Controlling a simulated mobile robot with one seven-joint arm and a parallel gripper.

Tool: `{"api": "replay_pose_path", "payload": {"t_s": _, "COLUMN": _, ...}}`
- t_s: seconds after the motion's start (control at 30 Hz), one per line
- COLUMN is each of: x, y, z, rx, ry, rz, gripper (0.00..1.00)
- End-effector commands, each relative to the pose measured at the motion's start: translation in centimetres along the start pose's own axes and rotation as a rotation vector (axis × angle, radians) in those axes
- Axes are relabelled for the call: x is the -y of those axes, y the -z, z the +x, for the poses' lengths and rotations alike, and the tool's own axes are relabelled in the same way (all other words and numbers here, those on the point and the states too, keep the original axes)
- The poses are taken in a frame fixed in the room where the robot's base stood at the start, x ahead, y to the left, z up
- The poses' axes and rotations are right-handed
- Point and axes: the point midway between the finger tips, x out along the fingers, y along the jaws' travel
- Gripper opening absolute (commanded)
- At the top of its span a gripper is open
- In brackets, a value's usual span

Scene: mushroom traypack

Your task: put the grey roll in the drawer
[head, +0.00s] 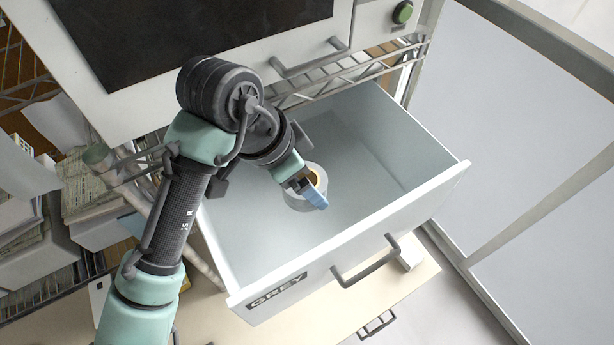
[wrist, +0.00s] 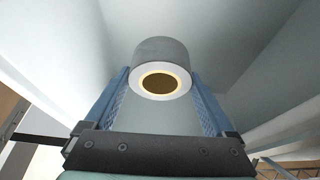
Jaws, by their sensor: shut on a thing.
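The grey roll (head: 325,181) is a tape-like roll with a yellowish inner core. In the wrist view the roll (wrist: 162,52) sits between the two blue fingers of my gripper (wrist: 161,88), which are shut on its sides. In the head view my gripper (head: 309,191) reaches down inside the open drawer (head: 352,240), with the roll over the drawer's interior. The drawer is white, with a dark handle and a label reading GREY on its front. I cannot tell whether the roll touches the drawer floor. My fingers partly hide the roll in the head view.
A white cabinet with a dark panel (head: 180,35) and a green button (head: 402,12) stands behind the drawer. Shelves with stacked papers (head: 95,190) are at the left. A beige surface with another handle (head: 377,325) lies below. The drawer's interior around the roll looks clear.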

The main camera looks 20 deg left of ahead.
Motion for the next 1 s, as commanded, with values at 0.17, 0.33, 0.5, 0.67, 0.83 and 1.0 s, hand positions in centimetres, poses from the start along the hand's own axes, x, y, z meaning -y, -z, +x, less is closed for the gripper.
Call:
{"api": "replay_pose_path", "payload": {"t_s": 0.17, "x": -0.3, "y": -1.3, "z": 1.3, "rx": -0.006, "ry": 0.0, "rz": -0.016, "gripper": 0.32}}
{"api": "replay_pose_path", "payload": {"t_s": 0.33, "x": -0.3, "y": -2.5, "z": 4.2, "rx": -0.005, "ry": 0.0, "rz": -0.016, "gripper": 0.32}}
{"api": "replay_pose_path", "payload": {"t_s": 0.5, "x": -0.2, "y": -3.1, "z": 5.9, "rx": -0.005, "ry": 0.002, "rz": -0.013, "gripper": 0.32}}
{"api": "replay_pose_path", "payload": {"t_s": 0.67, "x": -0.2, "y": -3.9, "z": 7.9, "rx": -0.004, "ry": 0.0, "rz": -0.015, "gripper": 0.32}}
{"api": "replay_pose_path", "payload": {"t_s": 0.83, "x": -0.2, "y": -4.4, "z": 9.3, "rx": -0.006, "ry": 0.003, "rz": -0.011, "gripper": 0.32}}
{"api": "replay_pose_path", "payload": {"t_s": 1.0, "x": -0.2, "y": -4.4, "z": 9.3, "rx": -0.006, "ry": 0.004, "rz": -0.01, "gripper": 0.32}}
